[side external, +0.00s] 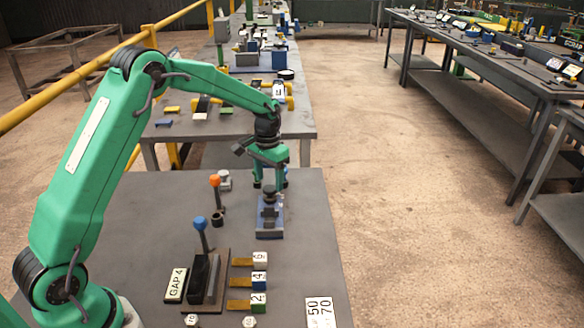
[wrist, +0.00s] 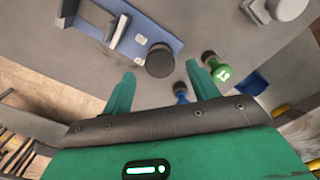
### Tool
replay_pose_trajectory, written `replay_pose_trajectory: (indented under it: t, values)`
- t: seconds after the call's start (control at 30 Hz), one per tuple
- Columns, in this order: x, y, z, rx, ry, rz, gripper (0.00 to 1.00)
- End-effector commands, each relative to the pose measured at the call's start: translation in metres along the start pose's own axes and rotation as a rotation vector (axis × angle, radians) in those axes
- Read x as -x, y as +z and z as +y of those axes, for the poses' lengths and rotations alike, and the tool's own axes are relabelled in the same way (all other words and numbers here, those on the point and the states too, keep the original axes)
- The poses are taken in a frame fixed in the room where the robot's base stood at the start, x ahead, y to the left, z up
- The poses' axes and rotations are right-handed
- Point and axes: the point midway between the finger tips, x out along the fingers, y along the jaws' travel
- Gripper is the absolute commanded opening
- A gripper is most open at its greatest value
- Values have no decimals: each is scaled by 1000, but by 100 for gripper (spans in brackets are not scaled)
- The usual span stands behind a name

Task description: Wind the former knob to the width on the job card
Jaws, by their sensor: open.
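A blue-based fixture with a grey block and a round black knob (side external: 268,193), probably the former knob, stands on the near bench. In the wrist view the black knob (wrist: 160,61) sits at the end of the blue plate (wrist: 128,28), ahead of my fingertips and roughly centred between them. My gripper (side external: 269,178) is open and empty, pointing down above the far part of the fixture; its fingers (wrist: 161,80) are wide apart. I cannot tell whether they touch anything. A white card reads GAP 4 (side external: 176,285). Another card (side external: 320,312) shows 50 and 70.
A blue-topped lever (side external: 201,225) and an orange-topped lever (side external: 215,182) stand left of the fixture. Numbered blocks (side external: 259,279) lie in front. A green peg (wrist: 220,71) and a blue peg (wrist: 180,91) stand close to one finger. The bench right of the fixture is clear.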

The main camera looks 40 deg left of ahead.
Motion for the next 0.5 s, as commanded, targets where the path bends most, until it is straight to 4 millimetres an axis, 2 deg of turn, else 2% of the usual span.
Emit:
replay_pose_trajectory:
  t: [0.3, 0.5]
  values:
    - [41, 0, 0, 0, 0, 2, 59]
    - [52, 0, 0, 0, 0, 0, 59]
